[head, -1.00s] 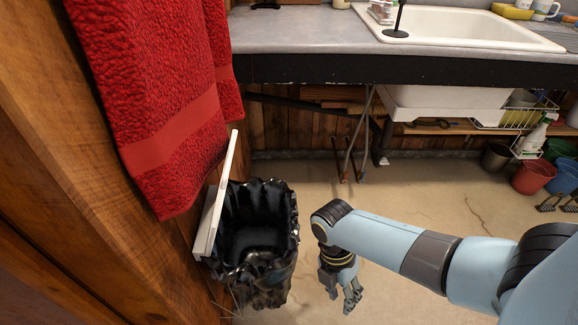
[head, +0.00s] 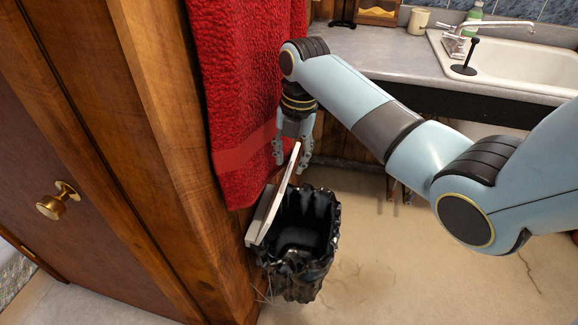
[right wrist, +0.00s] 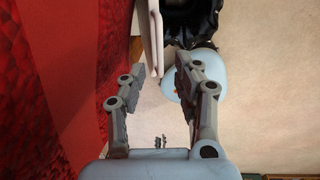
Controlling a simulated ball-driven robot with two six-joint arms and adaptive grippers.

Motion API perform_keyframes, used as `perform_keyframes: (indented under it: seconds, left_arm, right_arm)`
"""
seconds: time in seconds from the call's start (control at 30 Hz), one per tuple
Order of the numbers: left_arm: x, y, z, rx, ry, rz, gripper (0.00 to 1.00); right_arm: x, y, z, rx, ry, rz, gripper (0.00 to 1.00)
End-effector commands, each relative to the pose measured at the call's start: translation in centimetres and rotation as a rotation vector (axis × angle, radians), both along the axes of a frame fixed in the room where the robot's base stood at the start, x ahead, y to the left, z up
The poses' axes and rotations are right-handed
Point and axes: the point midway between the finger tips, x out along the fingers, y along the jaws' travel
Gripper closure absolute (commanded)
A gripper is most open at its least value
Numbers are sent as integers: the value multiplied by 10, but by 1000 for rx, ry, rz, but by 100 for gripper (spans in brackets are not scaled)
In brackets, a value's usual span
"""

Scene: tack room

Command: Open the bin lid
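The bin (head: 325,240) stands on the floor against the wood panel, lined with a crumpled black bag, and its mouth is uncovered. Its white lid (head: 264,215) stands raised, nearly upright, at the bin's left side. My right gripper (head: 292,160) points down above the bin at the lid's top end, its fingers spread. In the right wrist view the lid (right wrist: 151,30) reaches between the open fingers (right wrist: 158,70); I see no firm contact. The bin's black bag (right wrist: 190,18) shows at the top there. My left gripper is out of view.
A red towel (head: 245,90) hangs close beside my right gripper. A wooden door with a brass knob (head: 57,200) is at left. The counter (head: 375,48) with its sink (head: 520,60) lies behind my right arm. The floor right of the bin is clear.

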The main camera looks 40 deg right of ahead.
Motion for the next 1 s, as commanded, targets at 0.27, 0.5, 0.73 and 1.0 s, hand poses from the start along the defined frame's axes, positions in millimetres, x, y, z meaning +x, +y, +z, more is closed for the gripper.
perform_keyframes:
  seconds: [0.27,0.5,0.73,1.0]
  left_arm:
    - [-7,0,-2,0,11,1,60]
    - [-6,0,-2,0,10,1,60]
    - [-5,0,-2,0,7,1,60]
    - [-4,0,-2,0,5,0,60]
  right_arm:
    - [2,3,-32,1,1,-1,68]
    - [2,3,-34,0,0,0,68]
    - [2,3,-34,0,0,-1,91]
    - [2,3,-34,0,0,-1,100]
